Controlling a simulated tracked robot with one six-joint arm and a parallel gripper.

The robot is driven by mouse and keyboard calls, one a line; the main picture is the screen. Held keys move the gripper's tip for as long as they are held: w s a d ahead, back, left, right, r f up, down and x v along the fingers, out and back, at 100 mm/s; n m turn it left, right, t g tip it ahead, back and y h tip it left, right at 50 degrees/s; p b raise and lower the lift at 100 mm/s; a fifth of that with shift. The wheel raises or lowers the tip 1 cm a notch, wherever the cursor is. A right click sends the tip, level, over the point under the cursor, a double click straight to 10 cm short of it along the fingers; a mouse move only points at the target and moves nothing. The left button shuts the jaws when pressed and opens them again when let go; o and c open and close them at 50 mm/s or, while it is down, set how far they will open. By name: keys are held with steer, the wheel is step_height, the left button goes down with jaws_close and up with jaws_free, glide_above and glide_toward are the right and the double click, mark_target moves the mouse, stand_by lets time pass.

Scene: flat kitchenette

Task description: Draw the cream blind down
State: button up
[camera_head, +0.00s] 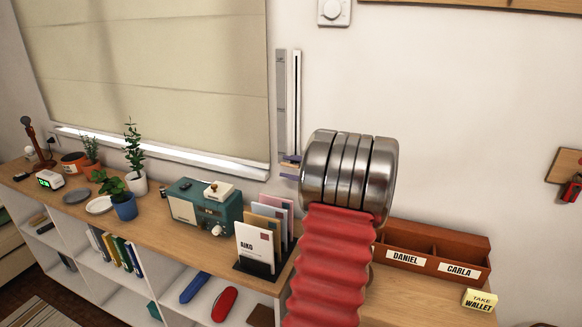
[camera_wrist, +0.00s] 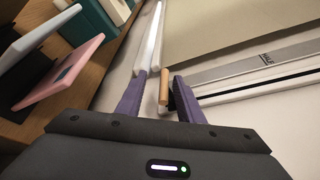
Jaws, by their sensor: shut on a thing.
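The cream blind (camera_head: 160,70) hangs in folds over nearly the whole window in the head view, with a bright strip showing below its lower edge. It also shows at the upper right of the wrist view (camera_wrist: 230,28). Right of the window is an upright grey and white track (camera_head: 281,100) with a dark slot. A small wooden handle (camera_wrist: 164,88) on a dark mount sits at this track. My gripper (camera_head: 290,167) is at the track's lower end, its purple fingers shut on the handle. My arm partly hides the gripper in the head view.
The long shelf below the window bears a letter rack (camera_head: 262,240), a teal radio (camera_head: 203,207), plants and a clock (camera_head: 50,180). The rack stands close to my arm. A brown sorter box (camera_head: 435,250) stands to the right. The wall right of the track is mostly bare.

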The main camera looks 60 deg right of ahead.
steer(key=shift+s+f, duration=0.15)
steer(key=shift+f, duration=0.1)
steer(key=v, duration=1.3)
steer(key=shift+s+a+r, duration=0.15)
steer(key=shift+s+r, duration=0.05)
steer(key=shift+r, duration=0.15)
steer(key=shift+w, duration=0.1)
steer(key=w+a+n+g+y, duration=0.2)
steer(key=w+a+n+y, duration=0.15)
steer(key=w+a, duration=0.6)
steer(key=w+a+n+g+y, duration=0.2)
steer(key=w+a+n+y, duration=0.15)
steer(key=w+a, duration=0.6)
steer(key=a+f+n+g, duration=0.2)
steer(key=a+n+g, duration=0.3)
steer(key=a, duration=1.4)
steer(key=s+a+f+n+h, duration=0.1)
steer(key=s+a+n, duration=0.3)
steer(key=a+n, duration=0.3)
steer(key=s+a+n+h, duration=0.2)
steer(key=s+a+n, duration=0.3)
steer(key=a, duration=0.8)
steer(key=n, duration=0.3)
steer(key=shift+a+f+g, duration=0.3)
steer(key=shift+a+f, duration=0.1)
